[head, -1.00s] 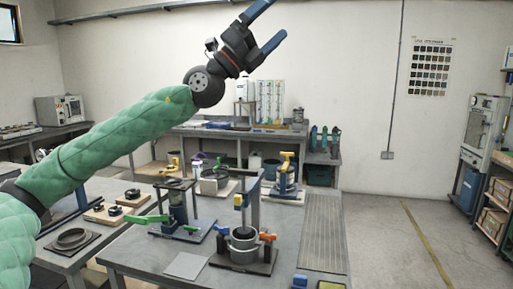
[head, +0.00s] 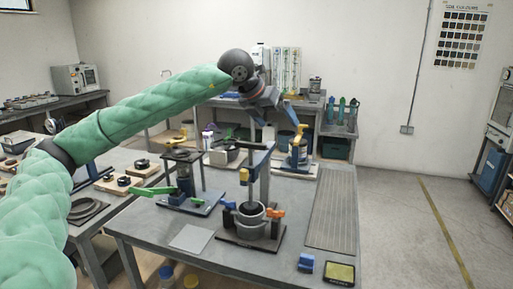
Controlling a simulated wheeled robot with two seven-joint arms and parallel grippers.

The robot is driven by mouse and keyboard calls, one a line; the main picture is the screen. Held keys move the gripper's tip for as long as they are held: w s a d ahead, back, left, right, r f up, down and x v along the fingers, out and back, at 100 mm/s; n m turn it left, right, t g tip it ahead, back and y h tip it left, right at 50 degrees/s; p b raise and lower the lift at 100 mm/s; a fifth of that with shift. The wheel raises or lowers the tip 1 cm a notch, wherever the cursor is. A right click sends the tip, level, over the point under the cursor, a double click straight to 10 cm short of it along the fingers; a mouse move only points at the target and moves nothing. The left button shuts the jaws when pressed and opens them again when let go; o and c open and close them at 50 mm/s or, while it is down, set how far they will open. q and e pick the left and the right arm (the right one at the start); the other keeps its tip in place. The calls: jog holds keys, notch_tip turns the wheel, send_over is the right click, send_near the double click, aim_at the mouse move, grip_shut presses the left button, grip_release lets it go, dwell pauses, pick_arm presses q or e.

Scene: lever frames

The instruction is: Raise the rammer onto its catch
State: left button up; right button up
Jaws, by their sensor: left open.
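A stand with a dark base (head: 232,244), an upright post and a short top arm is on the near table. Under the arm hangs a yellow-topped rod (head: 244,176), which seems to be the rammer, over a grey cylindrical mould (head: 251,222). An orange handle (head: 275,213) and a blue one (head: 228,204) flank the mould. I cannot make out the catch. My left gripper (head: 279,122) is open and empty, its blue fingers pointing down. In the picture it is above and slightly right of the stand, apart from it. My right gripper is out of view.
A device with a green lever (head: 150,191) stands left of the stand, and a yellow-topped device (head: 299,148) behind right. A flat grey plate (head: 191,238), a blue block (head: 306,263) and a yellow-and-dark pad (head: 340,273) lie near the front. The ribbed mat (head: 332,215) is bare.

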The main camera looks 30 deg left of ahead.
aim_at(250, 143)
pick_arm(q)
jog(key=s+a+f+n+g+y, duration=0.1)
jog(key=a, duration=0.1)
jog(key=s+a+f+n+g+y, duration=0.1)
jog(key=s+a+y, duration=0.1)
jog(key=s+a+f+n+g+y, duration=0.1)
jog(key=a, duration=0.1)
jog(key=shift+s+a, duration=0.15)
jog(key=shift+a, duration=0.15)
jog(key=shift+w+f+n+p, duration=0.3)
jog(key=shift+f+n, duration=0.1)
jog(key=shift+f, duration=0.2)
jog(key=shift+w+a+f, duration=0.1)
jog(key=shift+w+f, duration=0.15)
jog(key=shift+f, duration=0.4)
jog(key=p+x, duration=0.1)
jog(key=x, duration=0.3)
jog(key=shift+w+f+p, duration=0.2)
jog(key=shift+f+p, duration=0.1)
jog(key=shift+f, duration=0.2)
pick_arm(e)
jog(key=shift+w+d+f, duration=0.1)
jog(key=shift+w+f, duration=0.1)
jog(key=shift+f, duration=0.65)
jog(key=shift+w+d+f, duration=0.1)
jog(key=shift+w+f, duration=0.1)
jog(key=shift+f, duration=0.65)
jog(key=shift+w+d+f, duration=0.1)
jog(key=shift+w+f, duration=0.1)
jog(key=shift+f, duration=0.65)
